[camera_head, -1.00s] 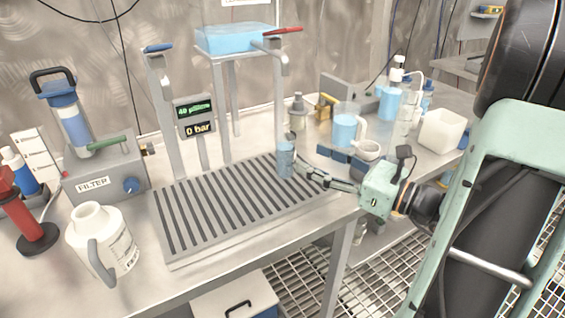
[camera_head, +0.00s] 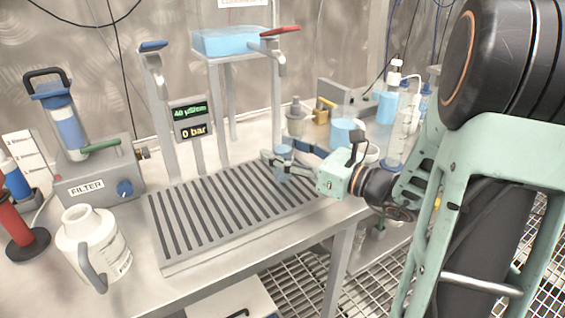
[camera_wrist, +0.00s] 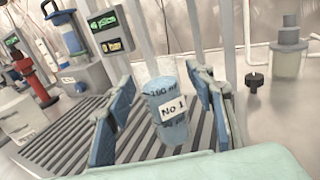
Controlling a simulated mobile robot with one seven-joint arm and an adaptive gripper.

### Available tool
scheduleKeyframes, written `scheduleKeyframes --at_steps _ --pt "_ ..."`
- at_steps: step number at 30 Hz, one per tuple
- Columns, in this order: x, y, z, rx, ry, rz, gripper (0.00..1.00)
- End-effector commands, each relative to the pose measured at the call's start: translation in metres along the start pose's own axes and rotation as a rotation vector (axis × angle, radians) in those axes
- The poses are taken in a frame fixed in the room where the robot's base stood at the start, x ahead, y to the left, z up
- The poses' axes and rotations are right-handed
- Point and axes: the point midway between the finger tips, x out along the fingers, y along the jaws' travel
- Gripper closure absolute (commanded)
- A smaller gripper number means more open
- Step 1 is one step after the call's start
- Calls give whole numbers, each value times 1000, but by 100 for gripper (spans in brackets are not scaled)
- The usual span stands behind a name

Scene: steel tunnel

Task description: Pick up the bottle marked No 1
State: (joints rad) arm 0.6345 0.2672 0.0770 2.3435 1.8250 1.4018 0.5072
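The bottle marked No 1 (camera_wrist: 168,115) is a small clear vessel with blue liquid and a white label. It stands upright on the slatted drain grate; in the head view (camera_head: 284,172) my fingers partly hide it. My gripper (camera_head: 285,155) is open at the bottle, reaching in from the right. In the wrist view my gripper (camera_wrist: 163,85) has one blue-padded finger on each side of the bottle. Gaps show between the pads and the bottle, so it does not look gripped.
The grate (camera_head: 205,218) is otherwise clear. Taps and a water tank (camera_head: 235,42) stand behind it. A filter unit (camera_head: 98,178) and white jug (camera_head: 92,243) are at left. Beakers and a cylinder (camera_head: 403,130) crowd the right side near my arm.

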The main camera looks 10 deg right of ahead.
Motion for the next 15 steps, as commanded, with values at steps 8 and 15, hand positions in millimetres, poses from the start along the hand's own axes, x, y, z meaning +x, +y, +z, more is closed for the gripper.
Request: scheduleKeyframes --at_steps 8,15 --pt "0 0 0 0 0 0 83" --pt "0 0 0 0 0 0 100"
